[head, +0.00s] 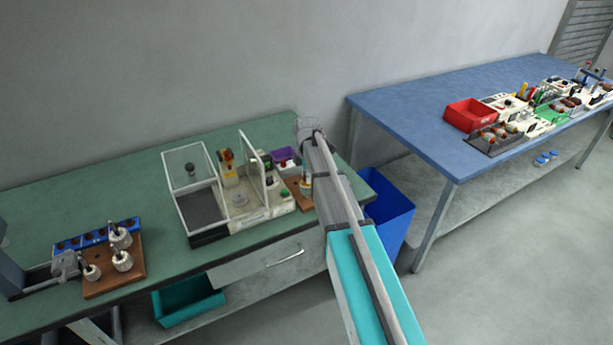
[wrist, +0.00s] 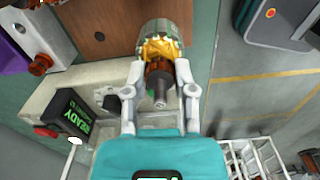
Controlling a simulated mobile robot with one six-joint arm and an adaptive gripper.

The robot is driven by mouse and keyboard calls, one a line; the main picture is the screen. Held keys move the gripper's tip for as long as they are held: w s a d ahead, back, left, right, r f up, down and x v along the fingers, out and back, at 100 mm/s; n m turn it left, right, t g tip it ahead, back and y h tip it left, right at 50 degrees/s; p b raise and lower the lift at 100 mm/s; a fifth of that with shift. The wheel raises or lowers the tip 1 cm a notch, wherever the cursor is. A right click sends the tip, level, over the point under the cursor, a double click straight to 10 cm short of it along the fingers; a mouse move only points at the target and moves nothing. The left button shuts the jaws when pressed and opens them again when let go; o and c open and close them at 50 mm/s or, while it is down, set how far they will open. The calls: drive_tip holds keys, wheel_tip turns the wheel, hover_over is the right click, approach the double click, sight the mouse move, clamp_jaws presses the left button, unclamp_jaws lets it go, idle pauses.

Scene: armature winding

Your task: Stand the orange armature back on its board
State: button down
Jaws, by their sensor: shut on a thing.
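The orange armature (wrist: 158,48) has yellow-orange windings, a grey slotted core, a copper-coloured commutator and a steel shaft pointing toward the wrist camera. My gripper (wrist: 160,72) is shut on it, one finger on each side near the windings. The board also shows in the head view (head: 299,193), partly hidden behind my arm. I cannot tell whether the armature touches the board; its far end is hidden.
A machine with clear guards (head: 240,200) stands left of the board, its READY display (wrist: 75,118) close to my gripper. A purple bin (head: 284,154) is behind. Another brown board (head: 113,275) with several armatures is at the left. A blue bin (head: 388,212) stands beyond the bench's right end.

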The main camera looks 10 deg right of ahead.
drive_tip(key=shift+f+b, duration=0.65)
drive_tip(key=shift+f, duration=0.1)
idle(0.5)
drive_tip(key=shift+c, duration=1.8)
unclamp_jaws()
drive_tip(key=shift+r, duration=0.1)
drive_tip(key=shift+r+p, duration=2.2)
drive_tip(key=shift+p, duration=0.05)
drive_tip(key=shift+f, duration=0.15)
